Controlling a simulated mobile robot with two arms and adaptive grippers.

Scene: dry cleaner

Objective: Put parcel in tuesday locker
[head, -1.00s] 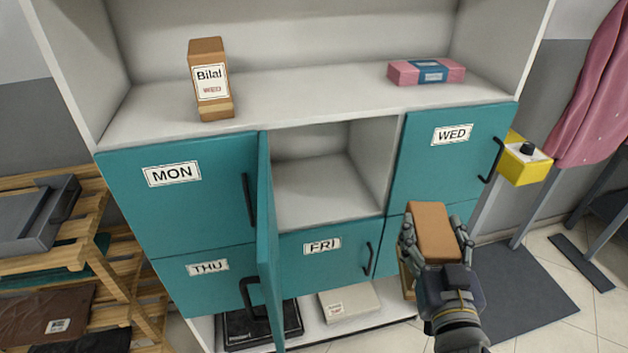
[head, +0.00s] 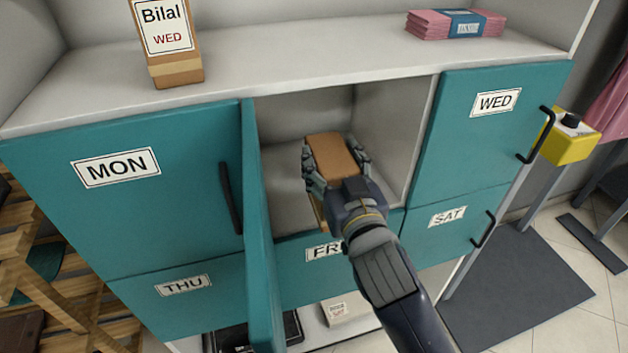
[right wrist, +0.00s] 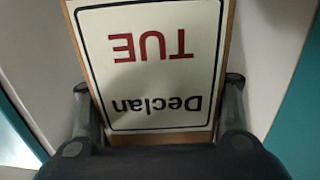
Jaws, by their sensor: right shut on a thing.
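The parcel (head: 333,155) is a brown box held in my right gripper (head: 337,170). In the right wrist view its label (right wrist: 150,65) reads "Declan TUE", upside down, with a finger on each side. The open locker compartment (head: 385,130) lies between the MON door (head: 150,190) and the WED door (head: 490,130). Its teal door (head: 262,230) stands swung out to the left, seen nearly edge-on, so its label is hidden. In the head view the parcel is at the compartment's opening, in front of its grey interior. My left gripper is not in view.
A brown "Bilal WED" box (head: 168,40) and a pink bundle (head: 455,23) sit on the shelf above. The FRI door (head: 300,270) and SAT door (head: 445,220) are shut below. A yellow box (head: 570,140) stands at the right.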

